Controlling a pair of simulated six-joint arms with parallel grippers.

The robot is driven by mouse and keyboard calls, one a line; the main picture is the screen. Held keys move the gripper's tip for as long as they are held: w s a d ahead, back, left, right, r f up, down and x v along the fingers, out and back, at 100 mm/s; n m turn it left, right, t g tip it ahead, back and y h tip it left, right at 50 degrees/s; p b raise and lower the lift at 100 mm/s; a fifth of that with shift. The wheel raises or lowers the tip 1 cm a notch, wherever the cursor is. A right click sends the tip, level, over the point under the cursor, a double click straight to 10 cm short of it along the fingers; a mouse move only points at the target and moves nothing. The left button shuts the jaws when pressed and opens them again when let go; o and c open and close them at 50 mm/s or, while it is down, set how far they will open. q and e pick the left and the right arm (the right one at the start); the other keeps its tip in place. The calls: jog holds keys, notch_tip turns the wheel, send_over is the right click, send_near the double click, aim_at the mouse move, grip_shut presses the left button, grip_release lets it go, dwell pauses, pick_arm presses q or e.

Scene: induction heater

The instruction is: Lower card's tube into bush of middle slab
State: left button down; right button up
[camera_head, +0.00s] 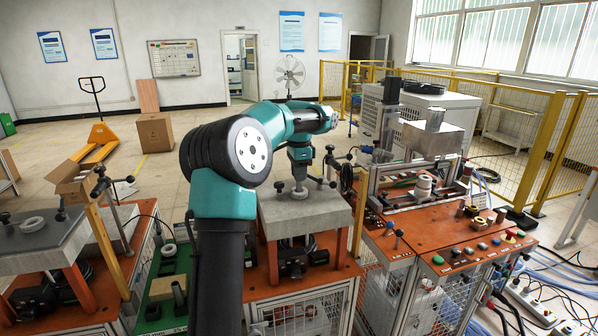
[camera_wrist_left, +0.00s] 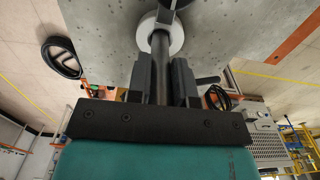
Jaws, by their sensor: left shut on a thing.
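The middle slab (camera_head: 318,222) is a grey block on the orange-topped stand in the head view. A pale round bush (camera_head: 299,196) sits on it, directly under my left gripper (camera_head: 299,183). In the left wrist view, my left gripper (camera_wrist_left: 160,88) is shut on a dark upright tube (camera_wrist_left: 160,65). The tube's far end overlaps the white ring of the bush (camera_wrist_left: 175,43) on the slab (camera_wrist_left: 110,30). I cannot tell whether the tube is inside the bush or just above it. The card itself is not clearly seen. My right gripper is not in view.
A green tray (camera_head: 153,318) lies between the stands. A machine with an orange control panel (camera_head: 450,262) stands close on the right. Posts with black knobs stand around the middle slab.

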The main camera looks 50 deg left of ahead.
pick_arm(q)
jog(key=shift+f, duration=1.85)
jog(key=c, duration=0.9)
grip_release()
jog(key=shift+c, duration=0.2)
jog(key=shift+r, duration=0.15)
notch_tip(320, 180, up, 17)
dwell(0.5)
